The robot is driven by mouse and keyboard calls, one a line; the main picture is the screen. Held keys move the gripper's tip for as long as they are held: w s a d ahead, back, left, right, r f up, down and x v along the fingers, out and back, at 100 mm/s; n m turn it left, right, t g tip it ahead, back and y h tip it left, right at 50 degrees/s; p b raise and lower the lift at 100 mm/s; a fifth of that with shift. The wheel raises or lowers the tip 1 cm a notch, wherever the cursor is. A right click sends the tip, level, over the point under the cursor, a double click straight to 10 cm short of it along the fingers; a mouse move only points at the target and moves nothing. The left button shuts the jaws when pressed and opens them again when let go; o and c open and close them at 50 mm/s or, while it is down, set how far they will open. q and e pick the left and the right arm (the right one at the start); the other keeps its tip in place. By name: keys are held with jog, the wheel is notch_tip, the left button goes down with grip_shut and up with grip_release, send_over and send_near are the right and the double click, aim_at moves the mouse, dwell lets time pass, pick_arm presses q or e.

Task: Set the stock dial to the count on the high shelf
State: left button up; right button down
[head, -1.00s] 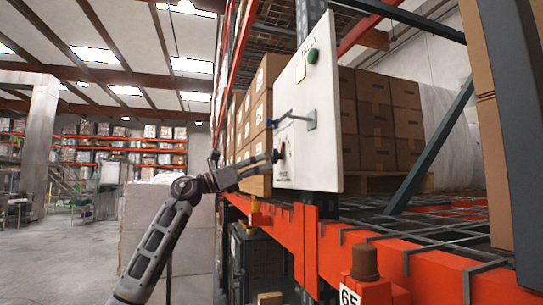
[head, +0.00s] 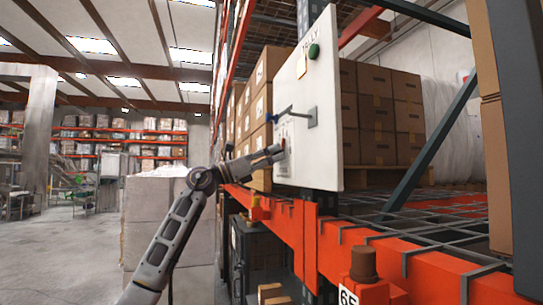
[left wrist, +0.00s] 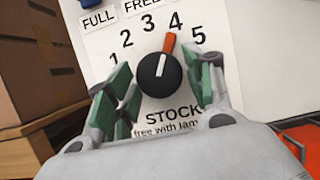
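A white board (head: 326,155) hangs on the rack upright and carries the stock dial. In the left wrist view the dial (left wrist: 159,75) is a round black knob with a white line and a red pointer directed at the 4. Numbers 1 to 5 are visible around it, with "STOCK" below. My left gripper (left wrist: 163,88) is open, its green-padded fingers on either side of the knob with visible gaps. In the head view the left gripper (head: 276,153) is at the board's lower left. Brown cartons (head: 375,112) are stacked on a pallet behind the board. My right gripper is not in view.
An orange rack beam (head: 285,226) runs below. A brown cylinder (head: 364,264) stands at the front. Open floor lies left.

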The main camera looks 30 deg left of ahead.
pick_arm(q)
jog(key=c, duration=0.6)
jog(key=shift+n+y+p, duration=0.4)
jog(key=shift+n, duration=0.5)
jog(key=shift+s+d+n+t+y+p, duration=0.1)
jog(key=shift+n+t+y+p, duration=0.4)
jog(key=shift+n, duration=0.8)
jog(key=shift+n+t+y+p, duration=0.1)
jog(key=shift+n+t+y, duration=0.1)
jog(key=shift+n+y, duration=0.8)
jog(key=shift+n, duration=1.1)
jog(key=o, duration=1)
